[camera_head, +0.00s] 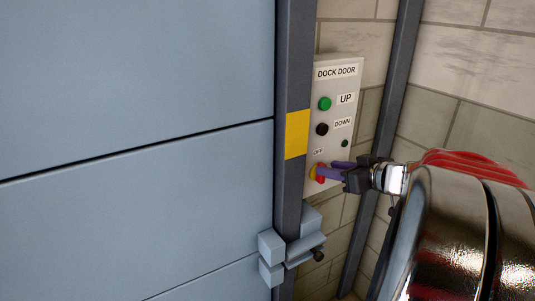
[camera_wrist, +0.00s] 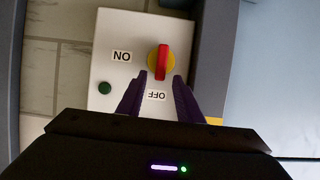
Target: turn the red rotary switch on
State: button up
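The red rotary switch (camera_head: 320,173) has a red bar handle on a yellow round base, low on the DOCK DOOR panel. In the wrist view the red switch (camera_wrist: 161,62) stands along the picture's vertical, its lower end toward the OFF label (camera_wrist: 157,96). The ON label (camera_wrist: 122,56) is to its left there; it is hidden in the head view. My gripper (camera_head: 329,170) reaches in from the right with its purple fingertips at the switch. In the wrist view my gripper (camera_wrist: 159,77) is open, one finger on each side of the handle's lower end; I cannot tell whether they touch it.
The panel (camera_head: 336,72) also has a green UP button (camera_head: 324,103), a black DOWN button (camera_head: 322,129) and a small green lamp (camera_head: 345,143). A dark door post (camera_head: 292,60) with a yellow band stands left of it. A grey-blue bracket (camera_head: 271,248) juts out below.

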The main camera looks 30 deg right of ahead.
jog(key=shift+x, duration=1.25)
jog(key=shift+c, duration=0.2)
grip_shut()
jog(key=shift+d, duration=0.1)
